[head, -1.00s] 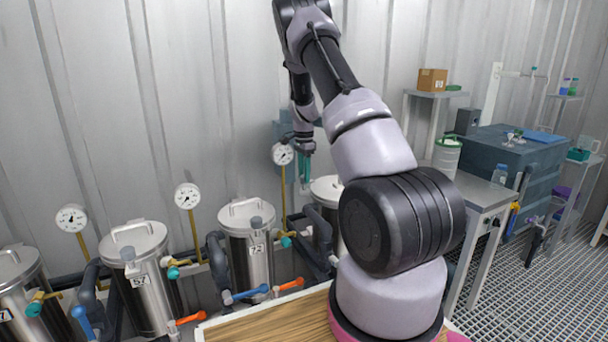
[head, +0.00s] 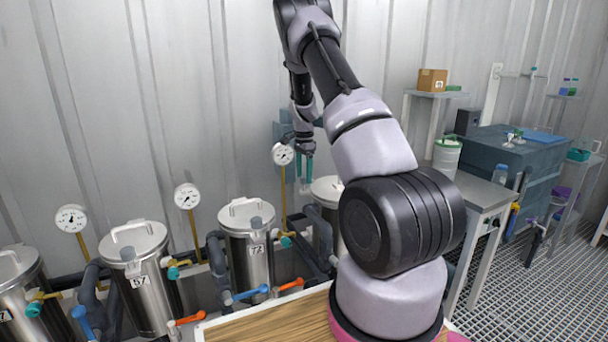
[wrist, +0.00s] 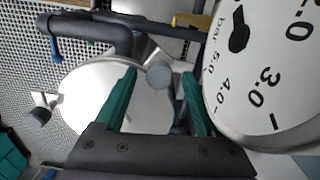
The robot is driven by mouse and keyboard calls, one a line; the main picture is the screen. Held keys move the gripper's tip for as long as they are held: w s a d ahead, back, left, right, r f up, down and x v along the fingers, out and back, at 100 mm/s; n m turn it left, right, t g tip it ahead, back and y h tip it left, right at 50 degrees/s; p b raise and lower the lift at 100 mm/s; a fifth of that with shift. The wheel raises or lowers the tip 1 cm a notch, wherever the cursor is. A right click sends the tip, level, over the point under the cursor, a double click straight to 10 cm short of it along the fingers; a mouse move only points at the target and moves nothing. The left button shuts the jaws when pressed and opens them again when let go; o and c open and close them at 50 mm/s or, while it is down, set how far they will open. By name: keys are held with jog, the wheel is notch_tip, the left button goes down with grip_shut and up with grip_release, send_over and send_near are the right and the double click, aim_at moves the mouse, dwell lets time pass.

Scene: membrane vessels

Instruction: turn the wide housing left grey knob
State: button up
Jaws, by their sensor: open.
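My gripper (wrist: 160,85) is open in the wrist view, its two teal fingers pointing down over a round pale lid (wrist: 88,98). A round grey knob (wrist: 159,75) shows between the fingertips, closer to the left one; I cannot tell whether the fingers are level with it. In the head view my gripper (head: 304,180) hangs above the rightmost steel vessel (head: 325,188), which my arm partly hides. That vessel's knob is not clear there, and I cannot tell which housing is the wide one.
A pressure gauge (wrist: 265,70) looms close on the right in the wrist view. A dark pipe (wrist: 90,30) runs across the top. In the head view, vessels 72 (head: 247,250) and 57 (head: 140,275) stand to the left, with orange and blue valve levers in front.

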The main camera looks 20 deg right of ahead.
aim_at(304, 177)
notch_tip(304, 177, up, 11)
dwell(0.4)
jog(key=shift+f, duration=0.15)
